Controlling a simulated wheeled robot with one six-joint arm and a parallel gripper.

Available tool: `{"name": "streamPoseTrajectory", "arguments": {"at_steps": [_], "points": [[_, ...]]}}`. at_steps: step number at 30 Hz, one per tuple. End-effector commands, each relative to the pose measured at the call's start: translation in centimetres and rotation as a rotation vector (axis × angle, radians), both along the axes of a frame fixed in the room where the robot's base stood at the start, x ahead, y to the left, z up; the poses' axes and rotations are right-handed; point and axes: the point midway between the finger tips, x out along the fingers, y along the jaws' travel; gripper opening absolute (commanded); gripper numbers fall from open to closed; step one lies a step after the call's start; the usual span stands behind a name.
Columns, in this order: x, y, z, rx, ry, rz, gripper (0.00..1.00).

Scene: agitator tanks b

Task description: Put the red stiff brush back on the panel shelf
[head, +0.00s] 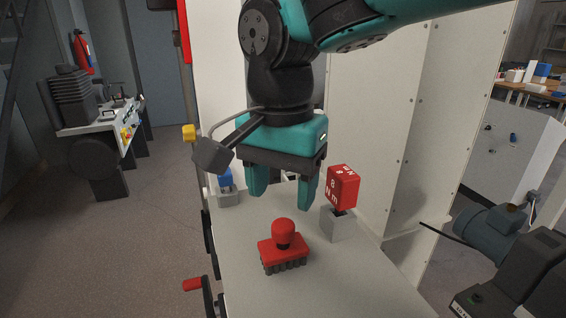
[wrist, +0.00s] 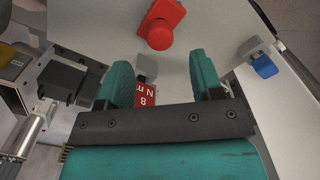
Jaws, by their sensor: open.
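The red stiff brush (head: 283,249) stands upright on the pale grey shelf (head: 345,285), with its round knob up and dark bristles down. In the wrist view the brush (wrist: 160,28) shows at the top, ahead of the fingertips. My gripper (head: 282,196) is open and empty above the shelf, a little behind and above the brush, and not touching it. The teal fingers also show in the wrist view (wrist: 160,75). Whether this surface is the panel shelf the task names, I cannot tell.
A red block with white lettering (head: 342,186) stands on a grey holder (head: 335,224) right of my gripper. A blue-topped grey block (head: 227,188) stands at the left edge. A white panel wall (head: 395,130) rises at the right. The shelf's front is clear.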

Motion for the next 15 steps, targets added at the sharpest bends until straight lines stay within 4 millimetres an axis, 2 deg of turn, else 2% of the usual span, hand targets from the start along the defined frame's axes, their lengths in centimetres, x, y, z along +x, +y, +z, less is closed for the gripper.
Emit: {"name": "streamPoseTrajectory", "arguments": {"at_steps": [3,7,15], "points": [[0.0,0.0,2.2,0.003,-0.003,0.0,0.6],[0.0,0.0,3.9,0.001,-0.002,0.0,0.6],[0.0,-0.3,4.7,0.001,0.0,0.011,0.6]]}}
